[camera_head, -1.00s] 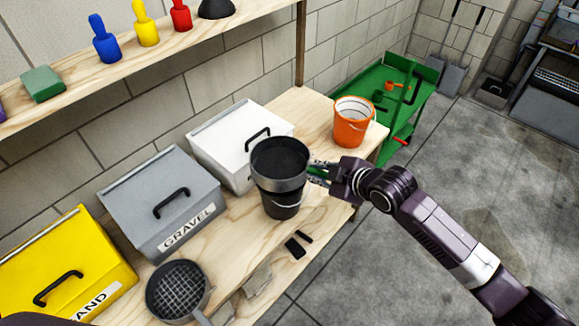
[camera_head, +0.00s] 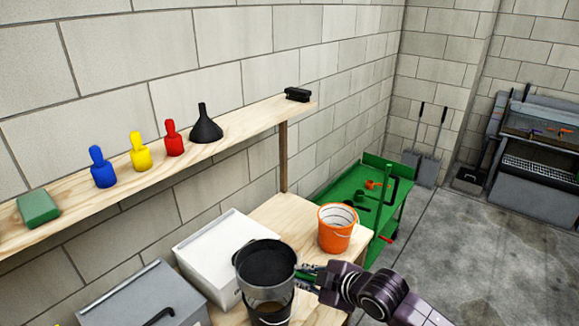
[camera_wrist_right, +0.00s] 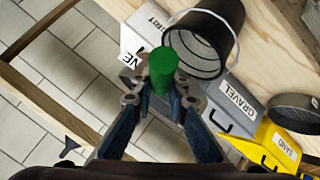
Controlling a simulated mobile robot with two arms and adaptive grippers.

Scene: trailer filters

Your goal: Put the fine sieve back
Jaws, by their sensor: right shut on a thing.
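The fine sieve (camera_head: 264,293), a round pan with a grey band and dark inside, is level at the black bucket (camera_head: 270,313). I cannot tell whether it rests on the rim or hangs just above it. My right gripper (camera_head: 308,276) is at its right side, shut on its green handle, which shows end-on between the fingers (camera_wrist_right: 160,88) in the right wrist view. The bucket's lower part is cut off in the head view. My left gripper is not in view.
A white bin (camera_head: 215,250) and a grey bin (camera_head: 135,295) stand left of the bucket. An orange bucket (camera_head: 335,238) stands behind it on the bench. A shelf (camera_head: 240,122) with a funnel and coloured scoops runs above. A green cart (camera_head: 335,190) is beyond the bench.

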